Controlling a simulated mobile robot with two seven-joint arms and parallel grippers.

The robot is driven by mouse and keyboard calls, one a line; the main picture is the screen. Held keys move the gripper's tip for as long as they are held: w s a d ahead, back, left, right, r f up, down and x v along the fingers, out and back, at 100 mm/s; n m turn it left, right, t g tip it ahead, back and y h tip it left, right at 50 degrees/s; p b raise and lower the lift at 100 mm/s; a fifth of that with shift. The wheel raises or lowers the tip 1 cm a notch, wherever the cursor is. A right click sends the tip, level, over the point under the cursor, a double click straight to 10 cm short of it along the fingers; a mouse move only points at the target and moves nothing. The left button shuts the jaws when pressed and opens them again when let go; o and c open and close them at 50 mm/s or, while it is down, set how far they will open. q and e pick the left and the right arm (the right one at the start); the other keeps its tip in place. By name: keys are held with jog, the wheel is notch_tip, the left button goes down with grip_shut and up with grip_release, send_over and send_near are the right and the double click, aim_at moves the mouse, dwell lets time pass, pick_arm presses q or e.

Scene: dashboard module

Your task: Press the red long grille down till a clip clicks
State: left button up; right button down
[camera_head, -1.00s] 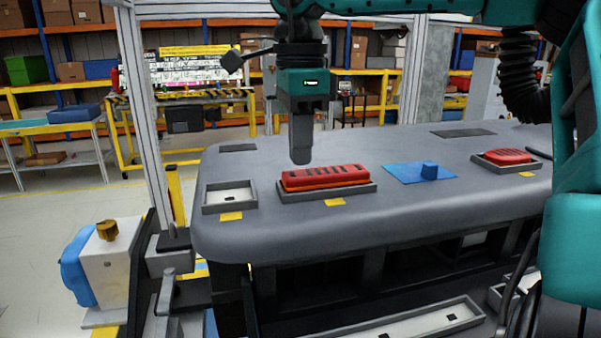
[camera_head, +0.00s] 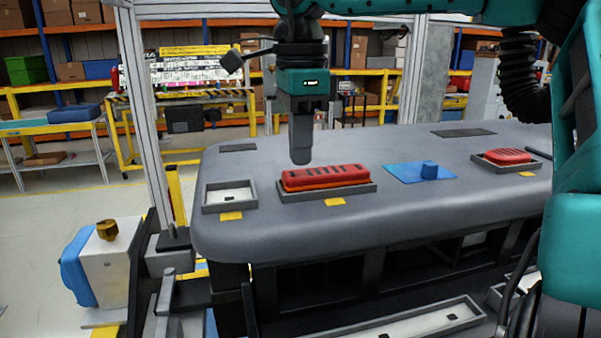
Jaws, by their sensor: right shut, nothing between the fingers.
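The red long grille (camera_head: 325,177) is a slotted red bar sitting in a dark grey frame (camera_head: 358,189) on the grey dashboard (camera_head: 290,222). It stands proud of the frame, with an orange-red lower edge showing. My right gripper (camera_head: 301,160) is shut and empty, pointing straight down. Its tip appears just above or behind the left end of the grille; I cannot tell whether it touches. The clips are hidden. My left gripper is not in view.
An empty grey frame (camera_head: 229,207) lies left of the grille. Yellow tags (camera_head: 334,202) mark the front. A metal post (camera_head: 148,110) stands at the left.

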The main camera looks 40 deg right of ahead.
jog(key=shift+s+f+b, duration=0.1)
jog(key=shift+f+b, duration=0.55)
jog(key=shift+f, duration=0.5)
dwell(0.7)
notch_tip(320, 180, up, 4)
jog(key=p, duration=0.3)
jog(key=shift+f, duration=0.25)
notch_tip(320, 180, up, 2)
jog(key=shift+r, duration=1.4)
jog(key=shift+f, duration=0.1)
